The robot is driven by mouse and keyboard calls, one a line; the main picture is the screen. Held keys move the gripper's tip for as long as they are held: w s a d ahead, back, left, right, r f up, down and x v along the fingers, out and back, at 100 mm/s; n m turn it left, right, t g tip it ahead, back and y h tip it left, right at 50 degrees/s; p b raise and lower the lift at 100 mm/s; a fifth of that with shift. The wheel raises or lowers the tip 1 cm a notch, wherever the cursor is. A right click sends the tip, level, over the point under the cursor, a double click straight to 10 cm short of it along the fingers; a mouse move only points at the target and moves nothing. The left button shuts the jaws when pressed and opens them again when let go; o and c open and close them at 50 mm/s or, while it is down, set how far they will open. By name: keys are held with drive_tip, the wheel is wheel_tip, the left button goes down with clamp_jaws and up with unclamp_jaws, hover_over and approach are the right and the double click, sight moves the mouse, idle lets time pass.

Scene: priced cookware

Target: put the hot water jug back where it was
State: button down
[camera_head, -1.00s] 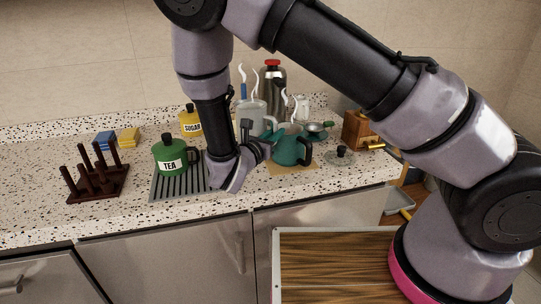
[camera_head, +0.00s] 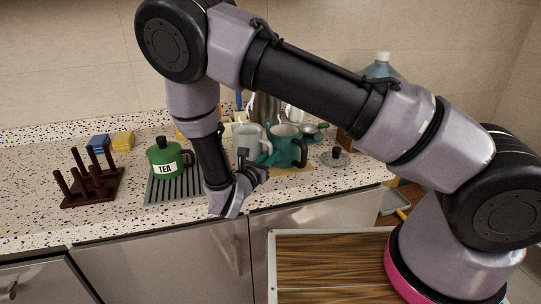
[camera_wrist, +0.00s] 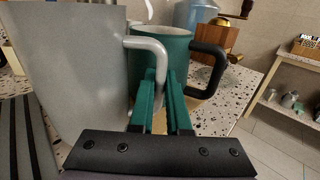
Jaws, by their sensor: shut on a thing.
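A grey jug (camera_head: 248,131) with a light grey handle is behind my gripper in the head view, left of a teal jug. It fills the left of the wrist view (camera_wrist: 75,65). My gripper (camera_head: 264,150) has its teal fingers shut on the grey jug's handle (camera_wrist: 150,46). I cannot tell whether its base touches the counter. The teal jug (camera_head: 286,148), with a black handle, stands upright and open-topped just beyond my fingers (camera_wrist: 163,100); it also shows in the wrist view (camera_wrist: 180,50). I cannot read a label on either jug.
A dark pegged rack (camera_head: 90,188) is at the left, with blue and yellow sponges (camera_head: 122,141) behind. A glass lid (camera_head: 336,157) lies right of the teal jug.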

drive_tip(key=shift+f, duration=0.1)
drive_tip(key=c, duration=0.9)
unclamp_jaws()
drive_tip(key=shift+r, duration=0.25)
drive_tip(key=v, duration=1.2)
drive_tip(key=w+d+r+m+g, duration=0.1)
drive_tip(key=d+r+m+g, duration=1.45)
drive_tip(key=d+m, duration=0.35)
drive_tip(key=s+d+r+m+t+y, duration=0.2)
drive_tip(key=d+r+m+y, duration=0.1)
drive_tip(key=r+m, duration=0.2)
drive_tip(key=s+d+r+m+t+y, duration=0.2)
drive_tip(key=s+d+r+m+y, duration=0.1)
drive_tip(key=r, duration=0.5)
drive_tip(key=s+d+r+m+t+y, duration=0.3)
drive_tip(key=d+r+m+y, duration=0.1)
drive_tip(key=r+m, duration=0.2)
drive_tip(key=shift+d+r+m+y, duration=0.15)
drive_tip(key=shift+d+m+y, duration=0.25)
drive_tip(key=shift+m, duration=0.3)
